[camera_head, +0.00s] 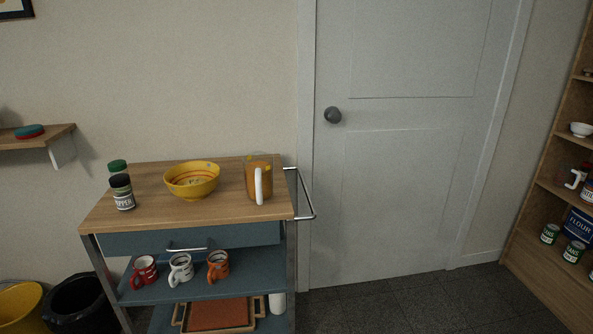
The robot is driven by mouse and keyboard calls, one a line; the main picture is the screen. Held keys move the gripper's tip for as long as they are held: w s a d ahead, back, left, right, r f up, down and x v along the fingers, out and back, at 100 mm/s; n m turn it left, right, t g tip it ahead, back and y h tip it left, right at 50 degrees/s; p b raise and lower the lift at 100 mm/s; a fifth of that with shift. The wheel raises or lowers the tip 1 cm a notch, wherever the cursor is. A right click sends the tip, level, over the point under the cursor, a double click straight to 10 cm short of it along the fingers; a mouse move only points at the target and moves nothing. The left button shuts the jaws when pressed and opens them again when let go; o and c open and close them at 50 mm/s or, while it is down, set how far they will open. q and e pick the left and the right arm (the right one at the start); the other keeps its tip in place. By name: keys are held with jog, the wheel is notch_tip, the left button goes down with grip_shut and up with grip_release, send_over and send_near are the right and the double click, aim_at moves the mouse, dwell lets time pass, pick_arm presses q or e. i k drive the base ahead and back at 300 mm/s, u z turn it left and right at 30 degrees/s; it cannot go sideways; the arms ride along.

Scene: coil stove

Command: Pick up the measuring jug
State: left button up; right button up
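The measuring jug (250,183) stands upright near the right end of the wooden top of a kitchen cart (225,211). It looks clear with amber-brown contents or tint, and its white handle (259,186) faces me. Neither of my grippers is in view, and nothing touches the jug.
A yellow bowl (192,180) stands left of the jug, with a pepper jar (122,192) and a green-lidded jar (117,167) farther left. A metal rail (309,195) sticks out at the cart's right end. Mugs (181,269) stand on the shelf below. A closed door (400,150) is behind right.

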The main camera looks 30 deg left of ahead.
aim_at(258, 166)
jog(key=u, duration=0.45)
jog(key=i, duration=1.05)
jog(key=u, duration=1.2)
jog(key=i, duration=0.25)
jog(key=u, duration=0.1)
